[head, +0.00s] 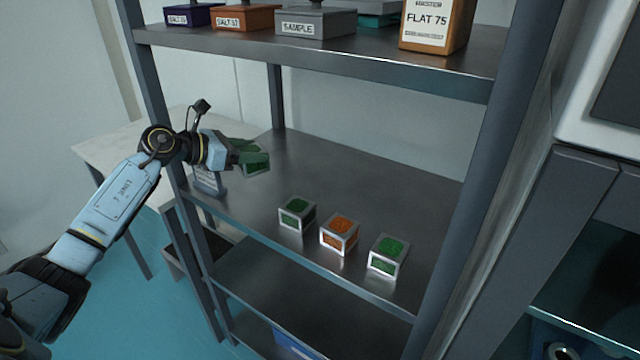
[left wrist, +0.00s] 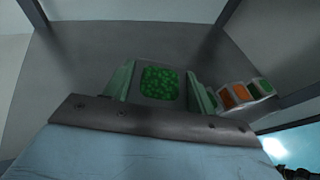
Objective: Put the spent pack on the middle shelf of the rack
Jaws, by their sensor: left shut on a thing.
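My left gripper (head: 252,158) reaches in over the left part of the rack's middle shelf (head: 345,165). It is shut on a pack with green granules, which shows between its two green fingers in the left wrist view (left wrist: 160,83). In the head view the fingers mostly hide this pack. I cannot tell whether it touches the shelf. Along the shelf's front stand a green pack (head: 297,213), an orange pack (head: 339,235) and another green pack (head: 388,256), all in pale frames. My right gripper is not in view.
A small label stand (head: 208,182) is at the shelf's left front, below my gripper. Rack posts (head: 470,180) bound the shelf. The upper shelf (head: 330,55) holds several labelled boxes. The middle shelf's back is clear. A white table (head: 120,150) stands left.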

